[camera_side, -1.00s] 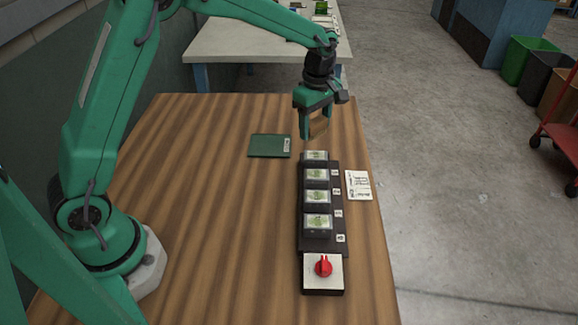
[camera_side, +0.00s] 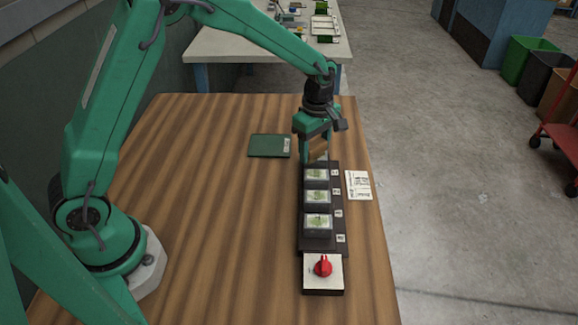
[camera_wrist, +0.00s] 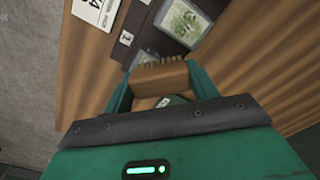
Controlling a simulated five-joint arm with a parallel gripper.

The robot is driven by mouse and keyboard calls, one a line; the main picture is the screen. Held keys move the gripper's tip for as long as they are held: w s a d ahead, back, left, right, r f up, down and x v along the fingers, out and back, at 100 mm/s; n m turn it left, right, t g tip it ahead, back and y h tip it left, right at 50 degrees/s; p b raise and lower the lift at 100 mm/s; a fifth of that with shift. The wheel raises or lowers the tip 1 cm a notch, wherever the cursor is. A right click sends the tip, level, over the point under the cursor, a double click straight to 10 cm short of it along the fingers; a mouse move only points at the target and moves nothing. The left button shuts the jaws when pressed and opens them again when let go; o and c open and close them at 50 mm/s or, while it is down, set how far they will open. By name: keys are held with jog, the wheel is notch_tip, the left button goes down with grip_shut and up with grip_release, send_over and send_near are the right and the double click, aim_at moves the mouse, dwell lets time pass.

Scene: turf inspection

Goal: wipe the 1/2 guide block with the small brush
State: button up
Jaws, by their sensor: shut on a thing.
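My gripper (camera_side: 316,146) is shut on the small brush (camera_side: 317,149), a brown block held low over the far end of a dark rail (camera_side: 321,242). In the wrist view the brush (camera_wrist: 160,76) sits between the green fingers, its bristle edge facing the rail. Several dark blocks with clear tops over green samples stand on the rail; the nearest (camera_side: 318,224) and two behind it show clearly. The farthest block is mostly hidden behind the brush and gripper. I cannot tell whether the brush touches it. I cannot read which block is marked 1/2.
A red knob (camera_side: 323,266) on a white-topped box stands at the rail's near end. A white card (camera_side: 358,185) lies right of the rail. A dark green pad (camera_side: 268,146) lies left of it. The table's left part is bare wood.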

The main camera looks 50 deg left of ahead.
aim_at(319, 138)
jog(key=shift+w+a, duration=1.1)
jog(key=shift+w, duration=0.05)
jog(key=shift+w+d, duration=0.25)
jog(key=shift+d, duration=0.15)
jog(key=shift+s+d, duration=1.3)
jog(key=shift+d, duration=0.05)
jog(key=shift+w+a, duration=1.4)
notch_tip(319, 138, up, 8)
jog(key=shift+r, duration=0.15)
jog(key=shift+s+d, duration=0.1)
jog(key=shift+d, duration=0.05)
